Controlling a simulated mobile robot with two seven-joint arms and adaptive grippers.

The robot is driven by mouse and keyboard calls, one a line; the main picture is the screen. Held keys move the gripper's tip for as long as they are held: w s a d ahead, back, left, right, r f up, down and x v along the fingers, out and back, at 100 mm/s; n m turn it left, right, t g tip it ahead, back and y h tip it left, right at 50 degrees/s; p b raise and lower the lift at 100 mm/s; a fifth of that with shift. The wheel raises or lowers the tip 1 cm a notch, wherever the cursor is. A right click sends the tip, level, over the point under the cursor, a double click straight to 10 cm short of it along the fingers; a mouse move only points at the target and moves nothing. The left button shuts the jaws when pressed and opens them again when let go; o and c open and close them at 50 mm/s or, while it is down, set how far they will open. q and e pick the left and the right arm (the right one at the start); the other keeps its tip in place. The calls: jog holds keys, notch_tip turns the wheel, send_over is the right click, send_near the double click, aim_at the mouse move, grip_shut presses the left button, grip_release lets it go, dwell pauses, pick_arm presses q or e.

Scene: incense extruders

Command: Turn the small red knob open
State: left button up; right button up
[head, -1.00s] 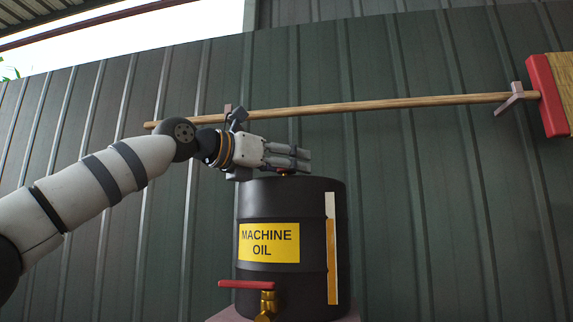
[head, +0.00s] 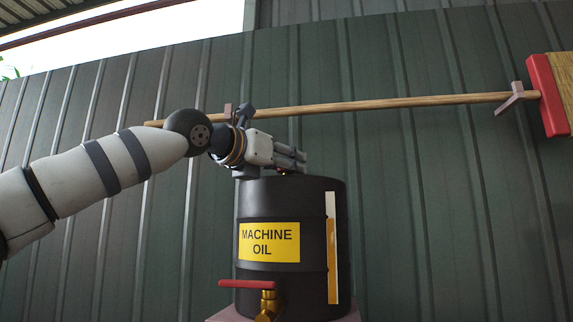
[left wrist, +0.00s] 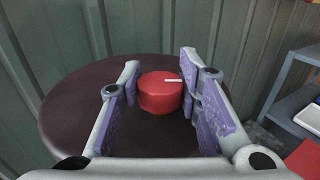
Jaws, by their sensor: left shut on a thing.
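The small red knob (left wrist: 160,95), round with a white mark on its top, sits on the dark top of the oil drum in the left wrist view. My left gripper (left wrist: 160,78) is shut on it, with a purple-padded finger on either side. The right-hand finger lies close against the knob. In the head view my left gripper (head: 297,160) is just above the top of the black machine oil drum (head: 290,205), and its fingers mostly hide the knob. My right gripper is not in view.
A brass tap (head: 267,302) with a red lever (head: 246,284) is low on the drum's front. A broom's wooden handle (head: 400,103) hangs along the metal wall behind. A grey shelf (left wrist: 300,105) stands at the right in the left wrist view.

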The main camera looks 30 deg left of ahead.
pick_arm(q)
jog(key=n+y, duration=0.3)
jog(key=y, duration=0.2)
jog(key=n+y, duration=0.3)
jog(key=y, duration=0.1)
jog(key=shift+d+g+y, duration=0.15)
jog(key=shift+g+y, duration=0.15)
jog(key=shift+y, duration=0.1)
jog(key=n+g+y, duration=0.2)
jog(key=y, duration=0.1)
jog(key=n+g+y, duration=0.1)
jog(key=n+y, duration=0.2)
jog(key=shift+f+g, duration=0.1)
jog(key=shift+g, duration=0.3)
jog(key=shift+n+g+y, duration=0.3)
jog(key=shift+y, duration=0.3)
jog(key=o, duration=1.2)
jog(key=shift+a, duration=0.2)
jog(key=shift+c, duration=0.2)
jog(key=v, duration=1.2)
